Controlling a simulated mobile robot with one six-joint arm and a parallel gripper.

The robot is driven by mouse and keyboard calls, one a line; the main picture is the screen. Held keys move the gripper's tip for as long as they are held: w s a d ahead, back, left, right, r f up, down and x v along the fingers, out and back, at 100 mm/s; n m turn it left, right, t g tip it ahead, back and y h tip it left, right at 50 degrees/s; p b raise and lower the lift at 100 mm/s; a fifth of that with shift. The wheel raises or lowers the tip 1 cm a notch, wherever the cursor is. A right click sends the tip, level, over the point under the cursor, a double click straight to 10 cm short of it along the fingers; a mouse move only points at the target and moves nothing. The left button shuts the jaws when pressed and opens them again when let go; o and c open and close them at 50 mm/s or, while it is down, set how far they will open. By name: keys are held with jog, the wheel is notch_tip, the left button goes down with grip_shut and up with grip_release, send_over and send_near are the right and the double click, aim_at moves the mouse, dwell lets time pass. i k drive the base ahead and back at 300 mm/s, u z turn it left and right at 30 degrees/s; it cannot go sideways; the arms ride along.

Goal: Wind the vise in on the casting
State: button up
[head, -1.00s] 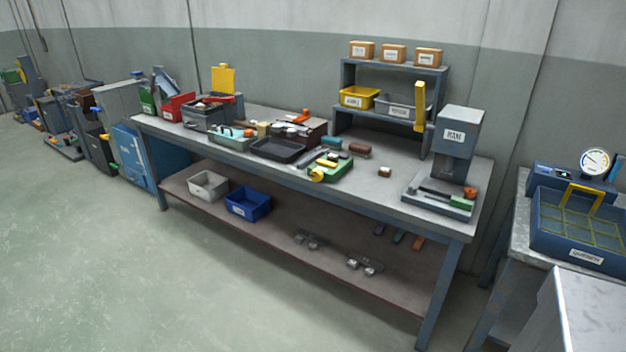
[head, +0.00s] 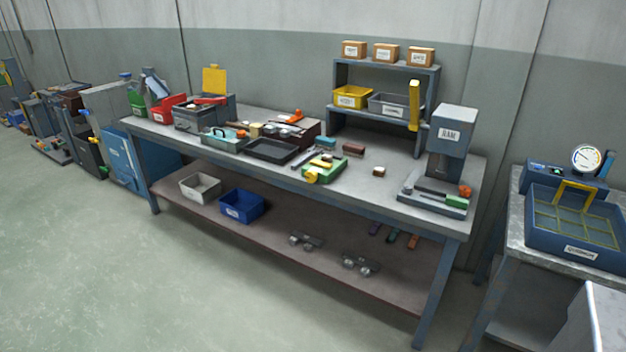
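A small green fixture with a yellow knob and a yellow bar, which looks like the vise (head: 327,170), sits near the front edge of the long workbench (head: 400,176). It is small in the head view, and I cannot tell how far its jaws are open or whether a casting is between them. A small brown-and-white block (head: 379,172) lies on the bench to its right, apart from it. I cannot tell which part is the casting. My gripper is out of view.
A press marked RAM (head: 452,135) stands at the bench's right end. A dark tray (head: 271,151) lies left of the vise. A blue quench tank (head: 577,233) is on a separate table at right. The floor (head: 150,280) in front of the bench is clear.

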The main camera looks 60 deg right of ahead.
aim_at(311, 176)
jog(key=u, duration=0.05)
jog(key=i, duration=1)
jog(key=z, duration=0.05)
